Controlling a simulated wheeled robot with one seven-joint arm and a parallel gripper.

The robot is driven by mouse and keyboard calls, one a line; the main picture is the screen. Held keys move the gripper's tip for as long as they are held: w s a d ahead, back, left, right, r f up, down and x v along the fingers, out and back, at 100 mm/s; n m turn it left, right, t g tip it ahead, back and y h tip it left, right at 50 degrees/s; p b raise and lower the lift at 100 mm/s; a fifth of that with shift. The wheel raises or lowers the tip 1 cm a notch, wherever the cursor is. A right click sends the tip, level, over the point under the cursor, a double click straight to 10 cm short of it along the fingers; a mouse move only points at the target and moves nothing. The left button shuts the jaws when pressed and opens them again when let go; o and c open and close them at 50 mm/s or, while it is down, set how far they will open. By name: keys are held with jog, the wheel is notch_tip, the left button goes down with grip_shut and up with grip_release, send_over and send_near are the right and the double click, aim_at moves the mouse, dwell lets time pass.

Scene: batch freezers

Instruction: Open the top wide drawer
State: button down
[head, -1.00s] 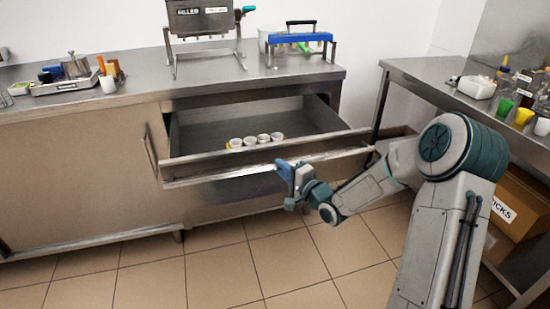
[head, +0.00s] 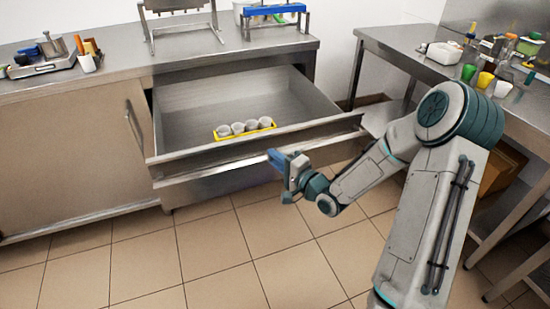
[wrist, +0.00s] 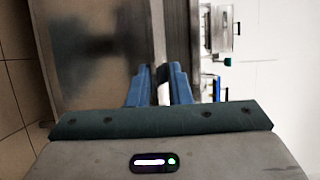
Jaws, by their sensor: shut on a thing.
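The top wide drawer (head: 205,160) stands far open under the steel counter, its inside in view from above. My gripper (head: 274,157) is at the drawer's front, right of the middle, with its blue fingers against the front edge. In the wrist view the two blue fingers of my gripper (wrist: 161,86) are shut on a pale strip of the drawer front (wrist: 163,92). The exact grip point is partly hidden by the fingers. A yellow holder (head: 228,137) with several white cups lies in the drawer near its front.
The steel counter (head: 110,95) carries a scale with a pot (head: 52,48) at left and machines at the back. A cabinet door with a handle (head: 133,120) is left of the drawer. A side table (head: 400,45) stands at right. The tiled floor in front is clear.

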jog(key=c, duration=1.3)
grip_release()
jog(key=p+v, duration=0.2)
jog(key=v, duration=1.1)
jog(key=shift+s+d, duration=0.25)
jog(key=shift+d, duration=0.05)
